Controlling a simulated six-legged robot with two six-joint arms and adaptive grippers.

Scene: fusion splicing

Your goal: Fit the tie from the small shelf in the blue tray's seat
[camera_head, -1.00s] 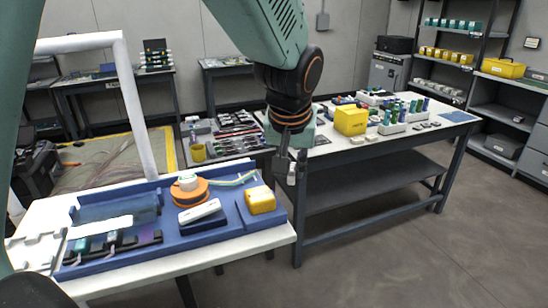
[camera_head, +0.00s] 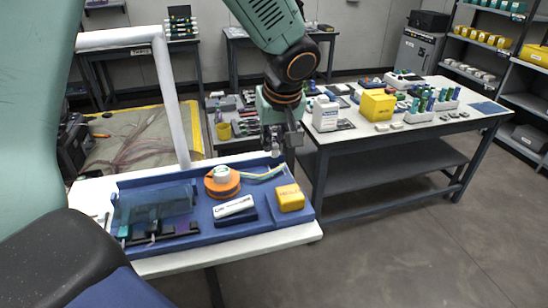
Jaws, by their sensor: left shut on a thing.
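My left gripper (camera_head: 279,152) points down beside the back right corner of the blue tray (camera_head: 230,232). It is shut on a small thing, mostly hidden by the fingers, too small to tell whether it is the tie. The tray lies on a white table (camera_head: 170,264) and holds an orange spool (camera_head: 222,190), a white device (camera_head: 234,206), a yellow box (camera_head: 290,198) and a clear bluish cover (camera_head: 152,204) with dark fittings under it. I cannot make out the seat in the tray. No small shelf can be told for certain. My right gripper is not in view.
A second bench (camera_head: 400,138) stands behind at the right, with a white box (camera_head: 325,114), a yellow box (camera_head: 377,104) and several small parts. A tool cart stands behind the tray with a yellow cup (camera_head: 223,131). A white post (camera_head: 170,100) rises behind the tray.

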